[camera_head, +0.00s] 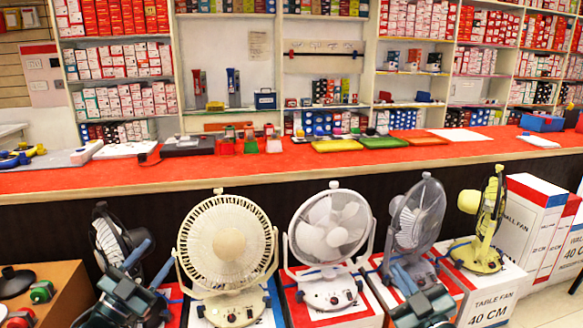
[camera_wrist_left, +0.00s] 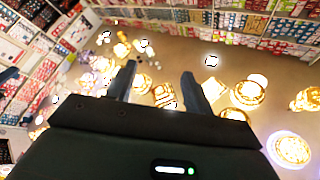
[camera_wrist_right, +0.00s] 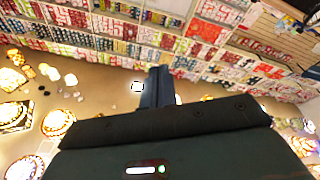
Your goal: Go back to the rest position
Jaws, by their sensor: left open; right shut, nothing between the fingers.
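My left gripper (camera_head: 151,261) is at the lower left of the head view, in front of a dark fan. In the left wrist view my left gripper (camera_wrist_left: 158,76) has its two fingers spread apart with nothing between them. My right gripper (camera_head: 405,268) is at the lower right of the head view, in front of a grey fan. In the right wrist view my right gripper (camera_wrist_right: 158,72) has its fingers together and holds nothing. Both wrist cameras look toward the ceiling lights and shelves.
A red-topped counter (camera_head: 330,165) runs across the head view, with stacked shelves behind it. A cream fan (camera_head: 226,245), a white fan (camera_head: 328,240) and a yellow fan (camera_head: 483,222) stand in front of the counter. Wall fan boxes (camera_head: 530,225) stand at the right.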

